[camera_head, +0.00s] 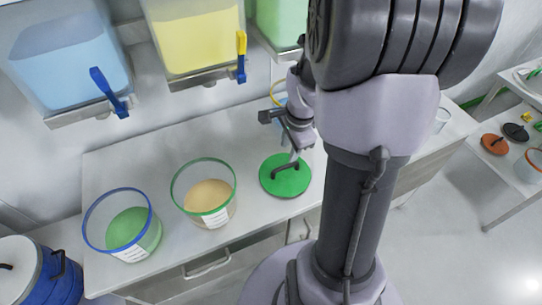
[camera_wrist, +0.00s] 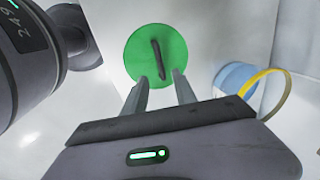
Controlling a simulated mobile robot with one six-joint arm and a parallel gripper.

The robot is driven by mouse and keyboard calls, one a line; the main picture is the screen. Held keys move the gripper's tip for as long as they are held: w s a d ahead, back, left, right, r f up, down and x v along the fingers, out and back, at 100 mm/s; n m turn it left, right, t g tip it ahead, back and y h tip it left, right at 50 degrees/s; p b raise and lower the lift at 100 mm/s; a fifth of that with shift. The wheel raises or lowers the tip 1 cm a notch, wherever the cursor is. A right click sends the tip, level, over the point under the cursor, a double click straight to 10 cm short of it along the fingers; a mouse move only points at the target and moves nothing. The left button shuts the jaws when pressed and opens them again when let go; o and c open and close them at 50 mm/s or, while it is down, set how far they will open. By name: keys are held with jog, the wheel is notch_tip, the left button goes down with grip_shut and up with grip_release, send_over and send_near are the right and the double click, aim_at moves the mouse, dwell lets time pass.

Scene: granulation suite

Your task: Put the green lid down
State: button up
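The green lid (camera_head: 285,181) is a round disc with a dark bar handle on top. It appears to lie flat on the white counter, right of the green-rimmed tub. The wrist view shows the lid (camera_wrist: 140,62) from above, with its handle across the middle. My gripper (camera_head: 295,156) is over the lid, by its handle. In the wrist view my gripper's fingers (camera_wrist: 161,76) are apart, with the handle just beyond the tips and not clamped between them. Part of the lid's near edge is behind the fingers.
A green-rimmed tub (camera_head: 207,215) of tan powder and a blue-rimmed tub (camera_head: 138,253) of green powder stand left on the counter (camera_head: 240,255). A yellow-rimmed container (camera_wrist: 235,78) is right of the lid in the wrist view. Bins with taps (camera_head: 190,35) hang above.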

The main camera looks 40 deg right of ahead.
jog(key=a+r+n+t, duration=0.1)
jog(key=a+r+n, duration=0.4)
jog(key=a+r, duration=0.35)
jog(key=s+a+r+n+t+y, duration=0.1)
jog(key=s+a+r+n, duration=0.3)
jog(key=a, duration=0.4)
jog(key=s+a+r+n+t+y, duration=0.1)
jog(key=s+a+r+n, duration=0.3)
jog(key=a+n, duration=0.3)
jog(key=shift+s+a+r+t+y, duration=0.2)
jog(key=shift+s+a+t+y, duration=0.1)
jog(key=shift+s+a, duration=0.6)
